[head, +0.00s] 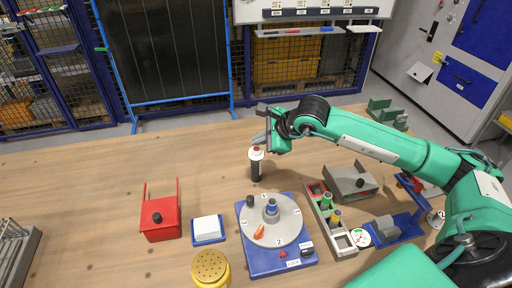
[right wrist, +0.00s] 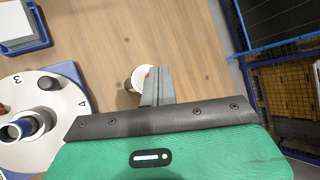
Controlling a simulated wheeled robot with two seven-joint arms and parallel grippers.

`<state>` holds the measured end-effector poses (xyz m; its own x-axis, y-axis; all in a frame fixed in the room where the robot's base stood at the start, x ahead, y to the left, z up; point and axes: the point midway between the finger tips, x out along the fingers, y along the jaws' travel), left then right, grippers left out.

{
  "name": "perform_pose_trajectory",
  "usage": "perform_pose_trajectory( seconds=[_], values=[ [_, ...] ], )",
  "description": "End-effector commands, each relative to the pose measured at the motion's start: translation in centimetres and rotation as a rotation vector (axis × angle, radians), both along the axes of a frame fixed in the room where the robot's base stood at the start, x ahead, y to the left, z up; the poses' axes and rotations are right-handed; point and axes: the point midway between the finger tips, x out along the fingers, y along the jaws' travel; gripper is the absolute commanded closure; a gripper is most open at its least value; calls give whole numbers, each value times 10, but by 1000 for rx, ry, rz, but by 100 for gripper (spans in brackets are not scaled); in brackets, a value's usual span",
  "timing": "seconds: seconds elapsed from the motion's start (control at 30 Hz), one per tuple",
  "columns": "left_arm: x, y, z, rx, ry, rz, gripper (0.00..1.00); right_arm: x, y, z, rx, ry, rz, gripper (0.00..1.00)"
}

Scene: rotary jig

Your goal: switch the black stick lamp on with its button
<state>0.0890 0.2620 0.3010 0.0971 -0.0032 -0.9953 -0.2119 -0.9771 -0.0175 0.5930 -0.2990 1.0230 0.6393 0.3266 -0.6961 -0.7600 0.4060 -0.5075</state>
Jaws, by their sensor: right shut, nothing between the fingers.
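The black stick lamp (head: 256,168) stands upright on the table behind the round dial, with a black body, a white head and a red button (head: 256,149) on top. My right gripper (head: 259,138) is shut and empty, just above and behind the lamp's top. I cannot tell whether the fingers touch the lamp. My left gripper is not in view.
A blue rotary jig with a grey numbered disc (head: 285,228) stands in front of the lamp. A red box (head: 161,231), a white block in a blue tray (head: 207,240) and a yellow shaker (head: 211,270) are near. Grey and green fixtures stand right. The table left of the lamp is clear.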

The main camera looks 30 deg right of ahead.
Motion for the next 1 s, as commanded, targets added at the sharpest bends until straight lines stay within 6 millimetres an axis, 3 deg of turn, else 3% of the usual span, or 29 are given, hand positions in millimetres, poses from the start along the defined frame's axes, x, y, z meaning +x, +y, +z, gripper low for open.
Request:
perform_pose_trajectory(
  seconds=[0.47,1.0],
  values=[
    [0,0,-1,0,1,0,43,0,0,7,1,0,1,100],
    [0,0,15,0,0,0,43,0,0,59,0,-1,1,100]
  ],
)
